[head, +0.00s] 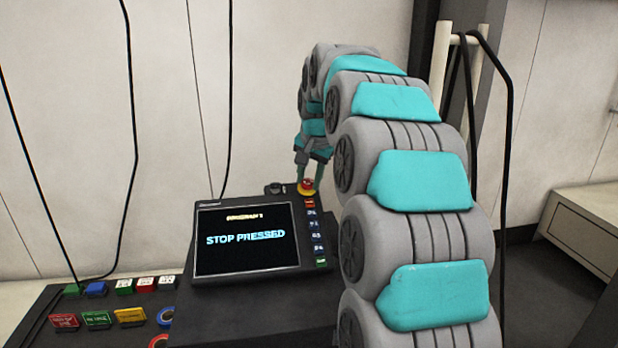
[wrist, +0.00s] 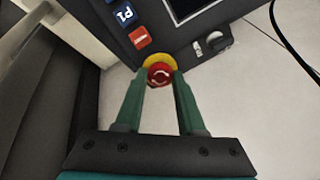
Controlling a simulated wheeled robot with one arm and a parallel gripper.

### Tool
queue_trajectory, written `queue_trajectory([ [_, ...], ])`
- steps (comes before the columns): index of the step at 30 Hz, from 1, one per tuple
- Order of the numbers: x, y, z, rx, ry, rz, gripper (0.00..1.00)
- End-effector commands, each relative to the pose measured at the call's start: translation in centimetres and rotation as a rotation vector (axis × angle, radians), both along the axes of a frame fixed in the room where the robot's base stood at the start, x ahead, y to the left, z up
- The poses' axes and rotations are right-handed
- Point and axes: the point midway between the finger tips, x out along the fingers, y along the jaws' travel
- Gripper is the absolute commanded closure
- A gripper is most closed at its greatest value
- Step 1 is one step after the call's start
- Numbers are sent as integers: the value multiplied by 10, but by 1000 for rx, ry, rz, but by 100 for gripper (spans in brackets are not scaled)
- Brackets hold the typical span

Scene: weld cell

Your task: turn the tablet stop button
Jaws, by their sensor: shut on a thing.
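The tablet (head: 247,240) stands on a dark block, its screen reading "STOP PRESSED". Its red stop button (head: 306,187) with a yellow collar is at the top right corner of the tablet. In the wrist view the red stop button (wrist: 160,73) shows white arrow marks, with the yellow collar (wrist: 159,60) behind it. My gripper (wrist: 160,76) has its two green fingers on either side of the red button, shut on it. In the head view my gripper (head: 309,176) comes down on the button from above, and my arm hides what lies behind it.
A column of keys (head: 316,237) runs down the tablet's right side. A dark knob (wrist: 217,41) sits beside the stop button. A panel with several coloured buttons (head: 97,320) is at the lower left. Black cables hang at the left, and a drawer cabinet (head: 585,230) stands at the right.

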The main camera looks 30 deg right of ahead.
Motion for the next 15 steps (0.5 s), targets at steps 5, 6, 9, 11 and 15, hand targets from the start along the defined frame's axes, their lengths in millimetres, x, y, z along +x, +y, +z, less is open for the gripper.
queue_trajectory([
  [5, 0, 0, -1, 1, 4, 1, 100],
  [6, 0, 0, -2, 1, 4, 1, 100],
  [9, 0, 0, -2, 1, 4, 1, 55],
  [11, 0, 0, -1, 0, 3, 1, 48],
  [15, 0, 0, -1, 0, 1, 1, 32],
])
